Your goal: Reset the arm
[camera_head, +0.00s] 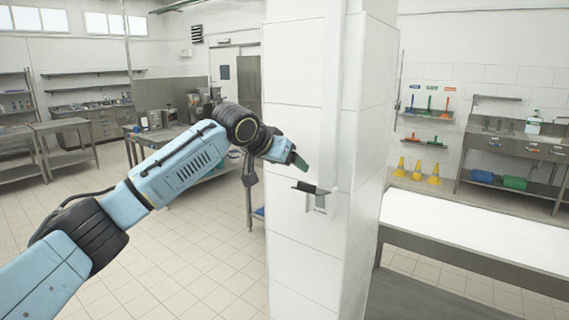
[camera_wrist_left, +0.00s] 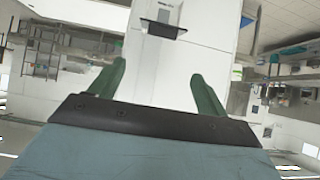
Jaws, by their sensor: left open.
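My left arm comes in from the left in the head view, light blue with black joints. Its gripper (camera_head: 299,161) is held in the air in front of the white pillar (camera_head: 300,95), a little up and left of a small dark bracket (camera_head: 311,188) on the pillar. In the left wrist view my left gripper (camera_wrist_left: 156,82) shows two green fingers spread wide apart with nothing between them. The dark bracket (camera_wrist_left: 163,29) appears there beyond the fingertips, apart from them. My right gripper is in neither view.
A white-topped table (camera_head: 480,232) stands at the right of the pillar. Yellow cones (camera_head: 417,171) and a metal sink bench (camera_head: 520,150) are by the right wall. Metal tables (camera_head: 62,125) stand at the back left. The tiled floor (camera_head: 185,265) at lower left is clear.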

